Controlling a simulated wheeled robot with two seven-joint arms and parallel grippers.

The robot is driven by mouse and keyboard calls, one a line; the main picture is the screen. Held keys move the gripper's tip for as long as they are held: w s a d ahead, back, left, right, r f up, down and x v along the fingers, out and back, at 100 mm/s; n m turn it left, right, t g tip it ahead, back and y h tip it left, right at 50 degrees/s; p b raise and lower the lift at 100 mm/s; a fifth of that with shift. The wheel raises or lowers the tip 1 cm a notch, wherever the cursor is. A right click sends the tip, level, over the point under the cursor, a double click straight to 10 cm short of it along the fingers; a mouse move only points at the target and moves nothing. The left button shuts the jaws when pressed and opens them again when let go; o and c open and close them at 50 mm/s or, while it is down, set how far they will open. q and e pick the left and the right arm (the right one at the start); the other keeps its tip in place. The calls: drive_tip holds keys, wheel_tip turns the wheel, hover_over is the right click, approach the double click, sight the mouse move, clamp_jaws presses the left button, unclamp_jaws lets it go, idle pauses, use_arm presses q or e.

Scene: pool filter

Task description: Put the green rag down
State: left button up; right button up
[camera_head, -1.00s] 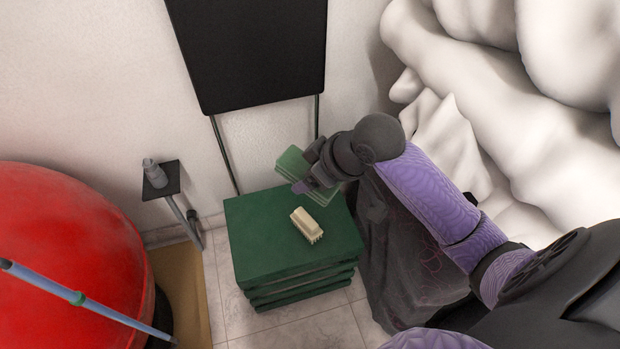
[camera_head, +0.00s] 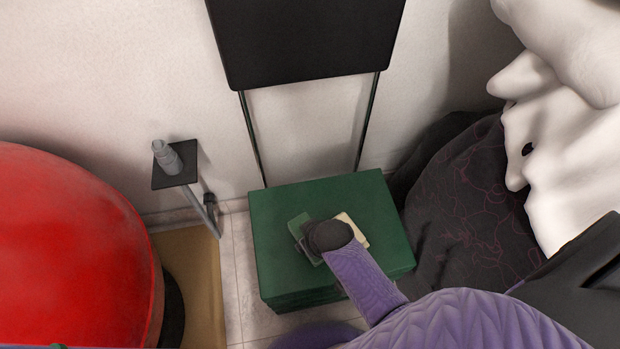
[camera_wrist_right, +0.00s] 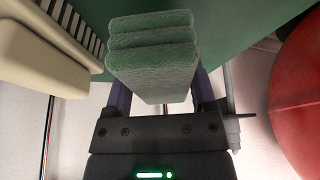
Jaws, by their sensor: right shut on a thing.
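The green rag (camera_head: 298,226) is a folded, layered block, partly hidden by my right arm in the head view. My right gripper (camera_head: 309,246) is shut on it. In the right wrist view the rag (camera_wrist_right: 152,58) stands between the purple fingers. It is over the top of the dark green box stack (camera_head: 375,205), beside a cream brush (camera_head: 354,229). I cannot tell whether the rag touches the stack's top. My left gripper is not in view.
The brush (camera_wrist_right: 38,50) is close to the rag in the wrist view. A big red rounded object (camera_head: 70,250) stands at the left. A small black shelf (camera_head: 174,170) holds a grey fitting. A black folding chair (camera_head: 305,40) leans at the wall. Dark cloth (camera_head: 465,210) is at the right.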

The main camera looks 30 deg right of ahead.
wheel_tip(320, 180, down, 4)
drive_tip(key=shift+s+r+b, duration=0.1)
drive_tip(key=shift+r+b, duration=0.05)
drive_tip(key=shift+b, duration=0.85)
drive_tip(key=shift+r+p, duration=0.3)
drive_tip(key=shift+r, duration=0.1)
drive_tip(key=o, duration=0.8)
drive_tip(key=shift+f, duration=0.15)
drive_tip(key=shift+o, duration=1.1)
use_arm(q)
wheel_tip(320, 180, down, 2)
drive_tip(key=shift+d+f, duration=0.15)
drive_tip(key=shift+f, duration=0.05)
use_arm(e)
drive_tip(key=shift+o, duration=0.5)
drive_tip(key=p+v, duration=0.3)
drive_tip(key=v, duration=0.1)
drive_tip(key=p+v, duration=0.6)
drive_tip(key=v, duration=0.1)
drive_tip(key=shift+r, duration=0.45)
drive_tip(key=shift+s+r+p, duration=0.15)
drive_tip(key=shift+r+p, duration=0.1)
drive_tip(key=shift+p, duration=0.15)
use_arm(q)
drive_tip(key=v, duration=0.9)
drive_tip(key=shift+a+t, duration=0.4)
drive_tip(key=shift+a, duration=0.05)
use_arm(e)
drive_tip(key=shift+f, duration=0.1)
